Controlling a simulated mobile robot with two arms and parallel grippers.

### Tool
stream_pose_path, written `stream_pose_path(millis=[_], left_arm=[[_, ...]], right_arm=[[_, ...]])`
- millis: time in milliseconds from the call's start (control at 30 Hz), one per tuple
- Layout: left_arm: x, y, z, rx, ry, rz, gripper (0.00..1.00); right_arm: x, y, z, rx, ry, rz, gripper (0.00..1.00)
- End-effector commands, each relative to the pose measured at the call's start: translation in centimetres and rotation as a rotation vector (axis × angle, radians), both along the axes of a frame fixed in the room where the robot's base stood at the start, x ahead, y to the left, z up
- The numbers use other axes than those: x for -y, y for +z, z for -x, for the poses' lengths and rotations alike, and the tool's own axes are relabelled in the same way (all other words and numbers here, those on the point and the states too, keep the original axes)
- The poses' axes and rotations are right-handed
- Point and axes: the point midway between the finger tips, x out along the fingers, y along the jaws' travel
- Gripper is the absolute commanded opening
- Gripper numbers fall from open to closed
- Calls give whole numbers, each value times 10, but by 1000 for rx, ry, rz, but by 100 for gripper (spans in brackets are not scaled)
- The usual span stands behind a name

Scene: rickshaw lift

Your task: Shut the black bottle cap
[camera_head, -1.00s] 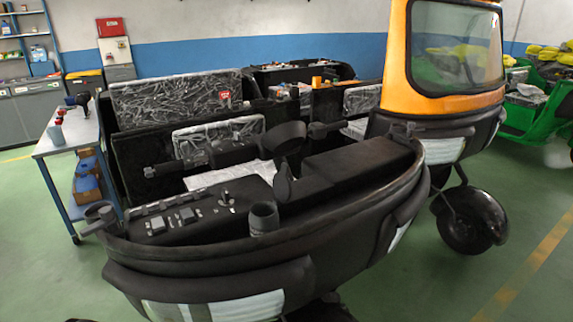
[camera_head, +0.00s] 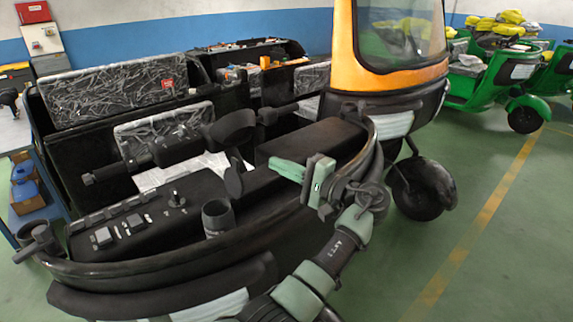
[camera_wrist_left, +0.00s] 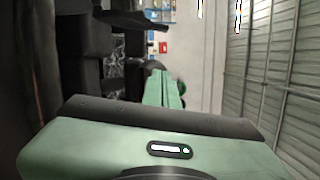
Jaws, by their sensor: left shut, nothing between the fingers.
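No part is clearly recognisable as the black bottle cap in the head view. A black open-topped cup (camera_head: 218,217) stands upright on the front dashboard of the black vehicle. A black rounded part (camera_head: 232,127) sits raised behind it; I cannot tell whether either one is the cap. My left gripper (camera_head: 280,167) is over the right part of the dashboard, right of the cup and apart from it. Its green fingers are shut together with nothing between them, as the left wrist view also shows (camera_wrist_left: 163,88). My right gripper is not in view.
The black vehicle's curved front rim (camera_head: 150,272) lies below the dashboard. An orange-framed cab (camera_head: 343,50) stands behind at the right. Green vehicles (camera_head: 500,75) stand farther right. A blue-framed table (camera_head: 45,180) is at the left edge.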

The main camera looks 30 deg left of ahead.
Motion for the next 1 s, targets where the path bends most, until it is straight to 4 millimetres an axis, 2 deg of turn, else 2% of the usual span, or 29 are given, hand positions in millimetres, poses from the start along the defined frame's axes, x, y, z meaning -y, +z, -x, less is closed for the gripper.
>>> stream_pose_path(millis=[33, 100, 200, 400, 600, 1000], left_arm=[[-14, 4, -1, -3, 4, -1, 0], [-29, 5, -3, -3, 4, -2, 0], [-46, 6, -3, -2, 2, 0, 0], [-53, 9, 21, -1, 0, 1, 0], [-56, 9, 30, -1, -1, 1, 0], [-59, 8, 30, 5, 0, 3, 0]], right_arm=[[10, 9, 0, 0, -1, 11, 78], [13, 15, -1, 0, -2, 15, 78], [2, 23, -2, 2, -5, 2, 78], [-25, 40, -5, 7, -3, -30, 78], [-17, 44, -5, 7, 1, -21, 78], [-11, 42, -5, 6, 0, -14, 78]])
